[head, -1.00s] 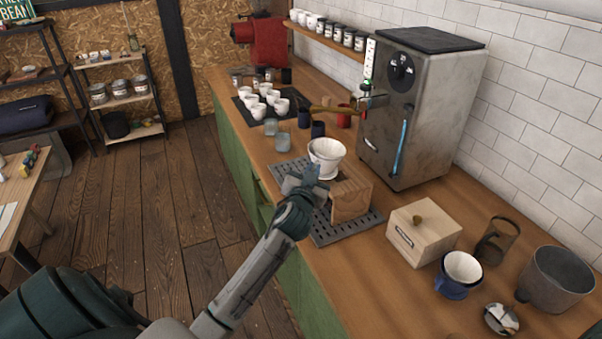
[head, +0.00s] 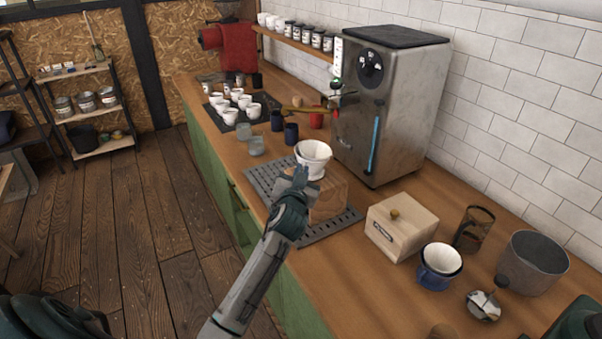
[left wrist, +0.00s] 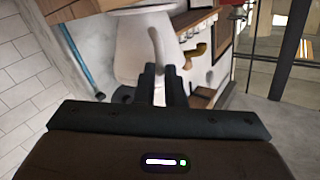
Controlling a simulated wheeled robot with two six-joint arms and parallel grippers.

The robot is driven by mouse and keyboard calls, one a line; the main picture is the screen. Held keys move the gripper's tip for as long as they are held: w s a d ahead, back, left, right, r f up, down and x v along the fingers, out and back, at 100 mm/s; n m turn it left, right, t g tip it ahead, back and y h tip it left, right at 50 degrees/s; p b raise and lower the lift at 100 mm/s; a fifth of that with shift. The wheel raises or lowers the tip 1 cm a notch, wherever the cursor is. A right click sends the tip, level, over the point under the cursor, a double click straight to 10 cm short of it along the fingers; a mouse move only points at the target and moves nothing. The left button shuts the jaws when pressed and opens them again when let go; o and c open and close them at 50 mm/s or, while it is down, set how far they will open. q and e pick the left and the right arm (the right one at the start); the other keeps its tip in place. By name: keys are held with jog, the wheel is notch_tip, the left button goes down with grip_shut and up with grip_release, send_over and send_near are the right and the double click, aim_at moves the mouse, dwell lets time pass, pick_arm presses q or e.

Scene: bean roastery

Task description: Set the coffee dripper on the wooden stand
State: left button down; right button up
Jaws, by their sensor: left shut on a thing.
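The white coffee dripper (head: 314,155) is upright in my left gripper (head: 299,178), which is shut on its handle. In the left wrist view the dripper (left wrist: 140,50) fills the upper middle, its handle between the two dark fingers (left wrist: 163,82). The wooden stand (head: 328,202) is on the slotted grey drip tray. The dripper's base overlaps the back left of the stand's top in the head view; I cannot tell whether they touch. My gripper and wrist hide the stand's left side. My right gripper is not in view.
The drip tray (head: 345,222) lies at the counter's front edge. White cups and glasses are to the back left.

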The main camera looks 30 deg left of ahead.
pick_arm(q)
jog(key=shift+f, duration=0.15)
jog(key=c, duration=1.4)
grip_release()
jog(key=shift+c, duration=0.2)
jog(key=shift+s+f, duration=0.1)
jog(key=shift+s, duration=0.1)
jog(key=b+v, duration=0.4)
jog(key=v, duration=0.6)
jog(key=shift+s+d, duration=0.2)
jog(key=shift+s, duration=0.05)
